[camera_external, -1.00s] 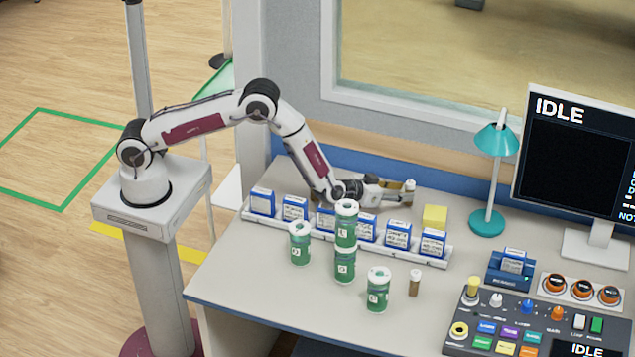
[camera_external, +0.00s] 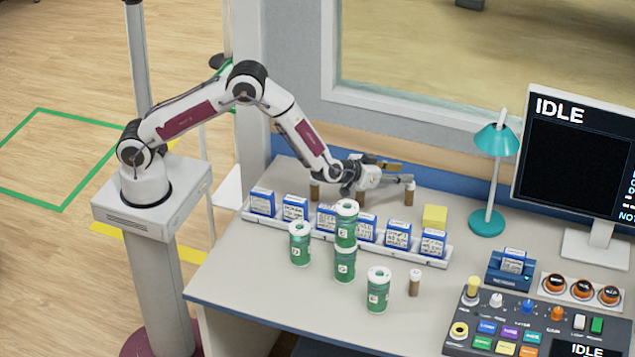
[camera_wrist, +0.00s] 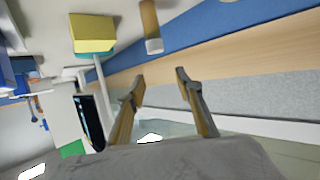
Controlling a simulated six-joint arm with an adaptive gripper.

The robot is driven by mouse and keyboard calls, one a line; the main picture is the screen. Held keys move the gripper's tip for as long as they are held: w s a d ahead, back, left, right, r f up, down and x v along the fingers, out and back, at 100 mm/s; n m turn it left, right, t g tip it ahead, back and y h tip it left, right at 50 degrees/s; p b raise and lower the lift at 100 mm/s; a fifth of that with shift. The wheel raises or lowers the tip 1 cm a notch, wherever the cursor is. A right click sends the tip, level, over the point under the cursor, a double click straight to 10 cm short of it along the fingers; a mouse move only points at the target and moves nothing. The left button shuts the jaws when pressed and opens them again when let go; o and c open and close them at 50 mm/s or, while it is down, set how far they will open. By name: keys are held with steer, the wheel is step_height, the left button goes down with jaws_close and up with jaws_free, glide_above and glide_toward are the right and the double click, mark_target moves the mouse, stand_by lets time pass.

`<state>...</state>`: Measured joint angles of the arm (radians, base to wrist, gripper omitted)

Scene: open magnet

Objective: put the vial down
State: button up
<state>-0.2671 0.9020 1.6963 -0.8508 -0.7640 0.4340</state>
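A brown vial with a white cap (camera_external: 409,194) stands upright on the desk behind the right part of the rack. In the wrist view the vial (camera_wrist: 150,22) is beyond my fingertips, apart from them. My gripper (camera_external: 406,172) is open and empty, just above the vial and slightly to its left. In the wrist view its two fingers (camera_wrist: 160,73) are spread with nothing between them. The lower finger is close to the cap in the external view; the exact gap cannot be told there.
A white rack (camera_external: 285,232) of blue-and-white boxes lies in front of my gripper, with several green canisters (camera_external: 345,265) before it. Other brown vials stand at the left (camera_external: 315,191) and front (camera_external: 414,285). A yellow block (camera_external: 435,217) and teal lamp (camera_external: 487,222) are to the right.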

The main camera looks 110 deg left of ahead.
stand_by(0.7)
steer(key=d+r+m+t+h, duration=0.25)
steer(key=d+r+h, duration=0.25)
steer(key=d+r, duration=0.8)
steer(key=s+d+r+m+h, duration=0.4)
steer(key=s+d+r, duration=0.55)
steer(key=d, duration=0.25)
steer(key=s+d+r+m+g+h, duration=0.1)
steer(key=s+d, duration=0.3)
steer(key=s, duration=0.5)
steer(key=s+d+r+m+g+h, duration=0.15)
steer(key=s+d, duration=0.25)
steer(key=s, duration=0.4)
steer(key=s+f+m+g+y, duration=0.1)
steer(key=s+f+g, duration=0.2)
steer(key=s, duration=1.6)
steer(key=shift+f, duration=0.35)
steer(key=shift+s, duration=0.1)
